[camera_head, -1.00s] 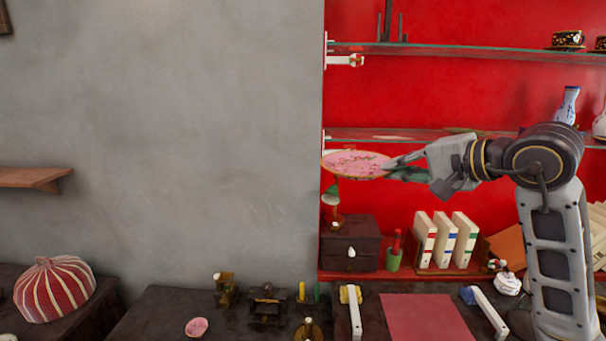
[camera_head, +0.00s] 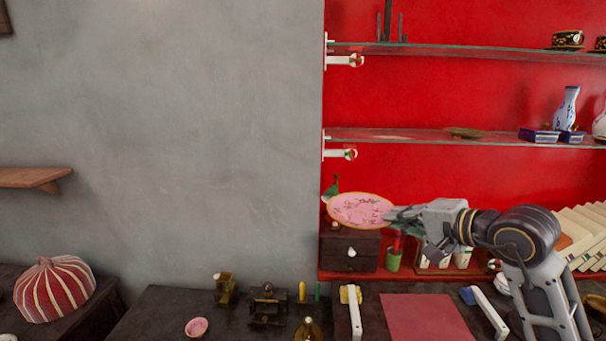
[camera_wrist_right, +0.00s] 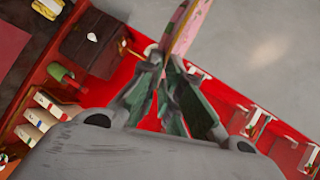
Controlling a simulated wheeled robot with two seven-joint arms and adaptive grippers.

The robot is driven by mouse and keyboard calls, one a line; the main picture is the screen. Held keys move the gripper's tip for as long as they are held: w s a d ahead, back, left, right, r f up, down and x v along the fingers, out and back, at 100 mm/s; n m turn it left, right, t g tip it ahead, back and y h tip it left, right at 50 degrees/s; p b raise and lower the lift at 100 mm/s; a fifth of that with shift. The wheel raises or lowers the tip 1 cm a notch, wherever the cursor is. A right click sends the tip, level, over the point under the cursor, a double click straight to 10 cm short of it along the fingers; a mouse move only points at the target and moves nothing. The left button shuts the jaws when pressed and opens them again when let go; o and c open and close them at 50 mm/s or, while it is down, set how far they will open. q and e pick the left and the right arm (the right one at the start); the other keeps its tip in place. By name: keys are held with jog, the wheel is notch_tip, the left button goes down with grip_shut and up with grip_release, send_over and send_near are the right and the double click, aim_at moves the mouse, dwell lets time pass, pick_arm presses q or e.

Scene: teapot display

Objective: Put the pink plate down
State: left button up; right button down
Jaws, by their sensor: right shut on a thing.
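The pink plate (camera_head: 360,209) has a gold rim and a flowered face. It is in the air in front of the dark drawer box, face tilted towards the head camera. My right gripper (camera_head: 397,215) is shut on its right edge. In the right wrist view the plate (camera_wrist_right: 184,27) shows nearly edge-on between the fingertips of the right gripper (camera_wrist_right: 168,62). My left gripper is not in view.
A dark drawer box (camera_head: 350,250) stands behind and below the plate, next to a green cup (camera_head: 394,261). A glass shelf (camera_head: 420,136) is above. A red mat (camera_head: 425,318) lies on the dark table, with a small pink dish (camera_head: 196,327) to the left.

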jog(key=s+f, duration=0.3)
jog(key=f, duration=0.9)
jog(key=s+f, duration=0.3)
jog(key=f, duration=0.9)
jog(key=shift+s+d, duration=0.4)
jog(key=shift+d, duration=0.05)
